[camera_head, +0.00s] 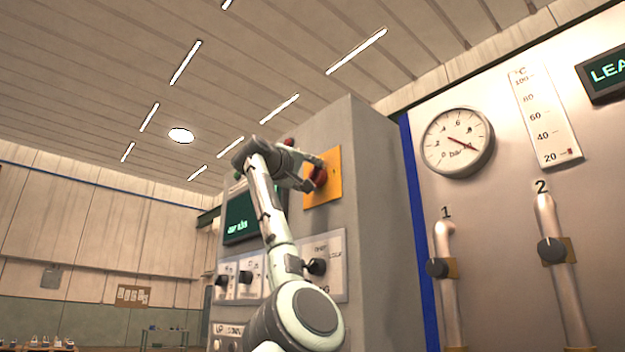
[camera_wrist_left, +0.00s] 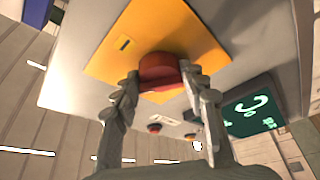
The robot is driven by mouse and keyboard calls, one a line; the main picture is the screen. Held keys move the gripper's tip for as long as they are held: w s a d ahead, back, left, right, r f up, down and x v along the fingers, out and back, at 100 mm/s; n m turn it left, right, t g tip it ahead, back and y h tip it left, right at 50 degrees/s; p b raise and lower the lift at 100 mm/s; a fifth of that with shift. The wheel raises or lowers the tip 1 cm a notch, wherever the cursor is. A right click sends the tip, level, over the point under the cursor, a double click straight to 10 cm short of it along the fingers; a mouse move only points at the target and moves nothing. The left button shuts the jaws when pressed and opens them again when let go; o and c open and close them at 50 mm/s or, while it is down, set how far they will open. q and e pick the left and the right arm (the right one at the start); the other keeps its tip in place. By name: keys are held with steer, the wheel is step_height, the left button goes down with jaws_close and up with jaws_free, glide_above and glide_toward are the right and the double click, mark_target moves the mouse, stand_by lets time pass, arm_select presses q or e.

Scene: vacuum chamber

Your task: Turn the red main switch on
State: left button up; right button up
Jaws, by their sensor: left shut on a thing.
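The red main switch (camera_head: 319,176) sits on a yellow plate (camera_head: 331,160) on the grey cabinet's front. It also shows in the left wrist view as a red knob (camera_wrist_left: 160,72) on the yellow plate (camera_wrist_left: 183,28). My left gripper (camera_head: 312,177) is at the switch, with its two fingers (camera_wrist_left: 160,84) on either side of the red knob, shut on it. The fingers hide part of the knob's sides, and the switch's setting cannot be read. My right gripper is not in view.
The grey cabinet (camera_head: 372,220) carries a dark display (camera_head: 238,218) and a panel of black knobs (camera_head: 317,267) below the switch. To the right are a pressure gauge (camera_head: 458,142), a temperature scale (camera_head: 546,117) and two numbered pipes with valves (camera_head: 437,268).

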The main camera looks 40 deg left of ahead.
arm_select(q)
steer(key=shift+a+f+m+t+h, duration=0.1)
steer(key=shift+f+m+t+h, duration=0.05)
steer(key=shift+m, duration=0.4)
steer(key=shift+a+f+m+t+h, duration=0.1)
steer(key=shift+m+t+h, duration=0.05)
steer(key=shift+m, duration=0.4)
steer(key=shift+m+t+h, duration=0.4)
steer(key=shift+m+h, duration=0.1)
steer(key=shift+m, duration=0.7)
steer(key=m+h, duration=0.1)
steer(key=m, duration=0.1)
steer(key=shift+a+m, duration=0.1)
steer(key=shift+m, duration=0.2)
steer(key=shift+m+t+h, duration=0.3)
steer(key=shift+m+h, duration=0.1)
steer(key=shift+m, duration=0.2)
steer(key=m+h+p, duration=0.2)
steer(key=m, duration=0.2)
steer(key=shift+a, duration=0.1)
steer(key=shift+m+h+p, duration=0.55)
steer(key=shift+m+h, duration=0.25)
steer(key=shift+m, duration=0.8)
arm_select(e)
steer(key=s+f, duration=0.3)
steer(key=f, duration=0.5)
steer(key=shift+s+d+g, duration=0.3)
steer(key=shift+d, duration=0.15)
